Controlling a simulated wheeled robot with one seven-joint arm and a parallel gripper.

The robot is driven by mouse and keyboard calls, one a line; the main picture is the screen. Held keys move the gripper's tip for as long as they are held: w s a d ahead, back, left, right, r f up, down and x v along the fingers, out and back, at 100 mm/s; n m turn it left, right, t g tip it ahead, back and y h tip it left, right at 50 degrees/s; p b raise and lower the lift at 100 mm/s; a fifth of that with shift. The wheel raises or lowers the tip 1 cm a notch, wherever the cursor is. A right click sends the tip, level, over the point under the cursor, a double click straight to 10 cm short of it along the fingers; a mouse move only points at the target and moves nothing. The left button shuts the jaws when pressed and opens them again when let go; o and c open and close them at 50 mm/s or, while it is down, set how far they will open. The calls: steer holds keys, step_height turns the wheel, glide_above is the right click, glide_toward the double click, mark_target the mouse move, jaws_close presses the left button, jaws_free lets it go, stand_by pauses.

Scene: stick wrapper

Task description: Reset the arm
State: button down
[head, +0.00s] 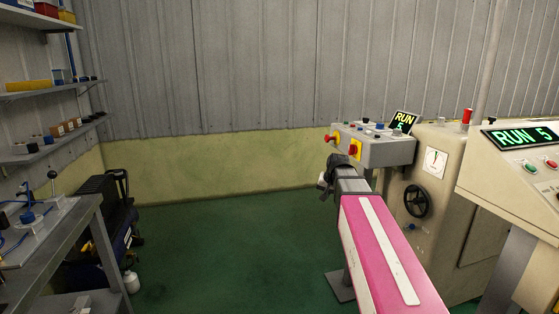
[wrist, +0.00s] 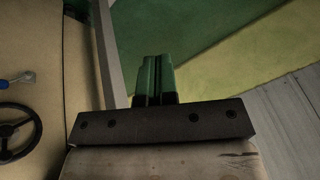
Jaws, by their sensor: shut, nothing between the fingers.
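My arm, pink and white, reaches forward at the right of the head view. My gripper (head: 325,183) is at its far end, in front of the grey control box (head: 375,150). In the wrist view my gripper (wrist: 153,62) shows two green fingers close together, shut with nothing between them. Beyond the fingers are the green floor (wrist: 190,25) and the yellow lower wall (wrist: 265,70). I cannot tell the exact gap between the gripper and the control box.
A beige machine (head: 440,160) with a black handwheel (head: 417,201) stands right of my arm. A console (head: 520,180) reading "RUN 5" is at the far right. A workbench (head: 60,235) and shelves (head: 50,92) line the left. The green floor (head: 230,240) between is clear.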

steer(key=s+f+n+g+h, duration=0.1)
steer(key=s+f+g, duration=0.3)
steer(key=s+f, duration=1.7)
steer(key=shift+s+f+n+h, duration=0.2)
steer(key=shift+f+n+h, duration=0.25)
steer(key=shift+n, duration=0.45)
